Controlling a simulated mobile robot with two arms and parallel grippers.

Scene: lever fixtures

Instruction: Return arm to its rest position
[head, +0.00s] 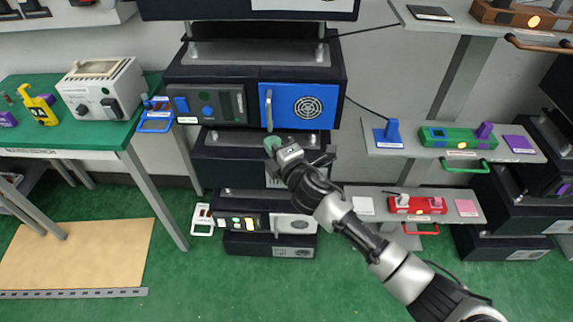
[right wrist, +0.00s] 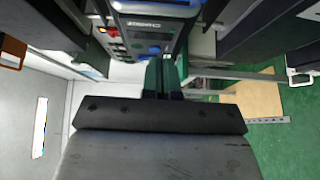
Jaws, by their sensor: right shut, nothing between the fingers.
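My right arm comes in from the lower right in the head view, and its gripper (head: 272,146) is in front of the stacked machines, just below the blue door (head: 302,104). The gripper is shut and holds nothing. In the right wrist view the fingers (right wrist: 161,76) are together, pointing toward a machine's control panel (right wrist: 150,22). The door's grey vertical handle (head: 269,109) is just above the fingertips in the head view; I cannot tell whether they touch. The blue door looks closed. My left gripper is not in view.
A green table (head: 131,122) with a white machine (head: 101,88) stands at left. Shelves at right carry a green lever fixture (head: 458,137) and a red one (head: 417,204). A lower machine with a white door (head: 291,224) sits below the gripper. Green floor is free in front.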

